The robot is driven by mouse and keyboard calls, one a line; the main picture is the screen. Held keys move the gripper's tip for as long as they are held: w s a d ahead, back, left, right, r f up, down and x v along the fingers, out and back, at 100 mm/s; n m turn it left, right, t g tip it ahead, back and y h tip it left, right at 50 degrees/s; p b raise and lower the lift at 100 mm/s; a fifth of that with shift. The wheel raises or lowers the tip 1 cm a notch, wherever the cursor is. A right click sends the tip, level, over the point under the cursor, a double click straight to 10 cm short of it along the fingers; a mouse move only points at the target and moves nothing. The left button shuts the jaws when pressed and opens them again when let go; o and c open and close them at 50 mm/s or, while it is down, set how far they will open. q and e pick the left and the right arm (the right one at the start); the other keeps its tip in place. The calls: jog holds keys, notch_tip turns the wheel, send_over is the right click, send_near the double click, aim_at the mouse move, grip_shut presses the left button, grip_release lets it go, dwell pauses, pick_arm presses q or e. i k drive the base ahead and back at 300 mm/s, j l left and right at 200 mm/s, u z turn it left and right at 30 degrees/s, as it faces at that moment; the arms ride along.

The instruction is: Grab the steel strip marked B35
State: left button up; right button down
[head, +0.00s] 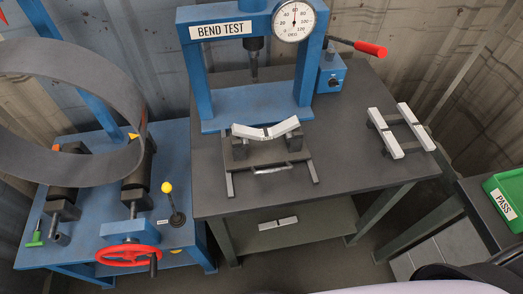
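Several pale steel strips are in view, and no B35 mark is legible on any of them. Two straight strips lie side by side on a small dark rack at the table's right, a left one (385,132) and a right one (415,127). Another strip (278,224) lies on the shelf below the table. Neither of my grippers can be made out in the head view.
The dark table (345,150) has free room between press and rack. The blue BEND TEST press (194,75) has a gauge (294,21) and red-handled lever (370,49). Left is a blue rolling machine with a red handwheel (128,254). A green PASS bin (505,197) stands right.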

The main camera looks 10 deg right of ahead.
aim_at(266, 134)
jog(key=j+z, duration=0.15)
jog(key=j, duration=0.3)
jog(key=j+z, duration=0.15)
jog(key=j, duration=0.35)
jog(key=k+j+z, duration=0.2)
jog(key=j, duration=0.2)
jog(key=j+z, duration=0.15)
jog(key=j, duration=0.35)
